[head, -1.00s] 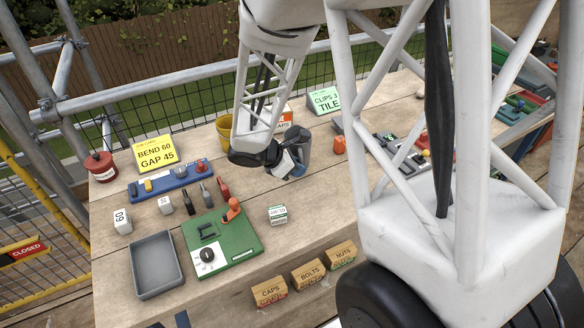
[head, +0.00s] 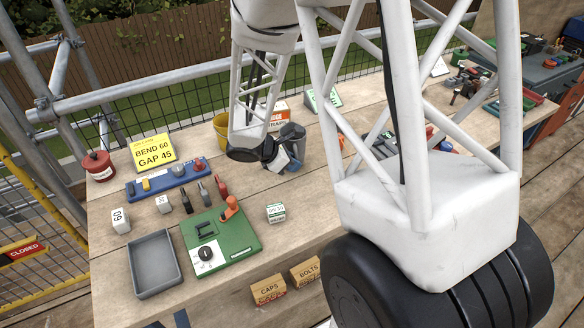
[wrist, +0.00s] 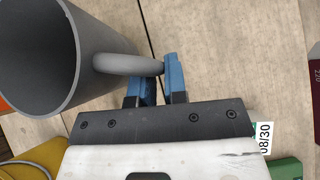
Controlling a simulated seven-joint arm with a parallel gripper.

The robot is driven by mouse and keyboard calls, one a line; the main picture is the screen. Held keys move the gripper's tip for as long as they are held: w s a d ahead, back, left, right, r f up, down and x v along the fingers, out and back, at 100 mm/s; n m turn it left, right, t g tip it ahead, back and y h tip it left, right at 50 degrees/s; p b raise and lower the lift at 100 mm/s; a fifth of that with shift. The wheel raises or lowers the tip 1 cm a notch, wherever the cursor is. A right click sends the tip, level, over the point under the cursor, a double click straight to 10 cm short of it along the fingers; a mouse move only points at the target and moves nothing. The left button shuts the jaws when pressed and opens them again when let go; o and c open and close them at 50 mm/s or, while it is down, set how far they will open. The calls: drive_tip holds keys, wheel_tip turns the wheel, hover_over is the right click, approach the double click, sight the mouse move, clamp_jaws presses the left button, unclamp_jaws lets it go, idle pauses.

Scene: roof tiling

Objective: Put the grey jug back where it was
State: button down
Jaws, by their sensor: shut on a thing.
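The grey jug (head: 292,138) stands at the back of the wooden bench, to the right of the yellow bucket. It shows large in the wrist view (wrist: 30,60), with its open mouth toward the camera and its handle (wrist: 130,64) reaching right. My gripper (wrist: 158,85) has its blue fingers closed on the end of that handle. In the head view my gripper (head: 282,160) is at the jug's near side, partly covering it. Whether the jug's base touches the bench cannot be told.
A yellow bucket (head: 221,128) and an orange-and-white box (head: 277,116) stand close to the jug. A green board (head: 222,243), grey tray (head: 153,263) and blue rack (head: 168,181) lie left. A small white-and-green box (head: 275,212) stands in front. Bare bench lies around it.

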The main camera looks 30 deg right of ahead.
drive_tip(key=shift+f, duration=1)
drive_tip(key=shift+f, duration=0.1)
drive_tip(key=c, duration=1.1)
unclamp_jaws()
drive_tip(key=shift+c, duration=0.2)
drive_tip(key=s+v, duration=0.1)
drive_tip(key=v, duration=1.1)
drive_tip(key=shift+w, duration=0.5)
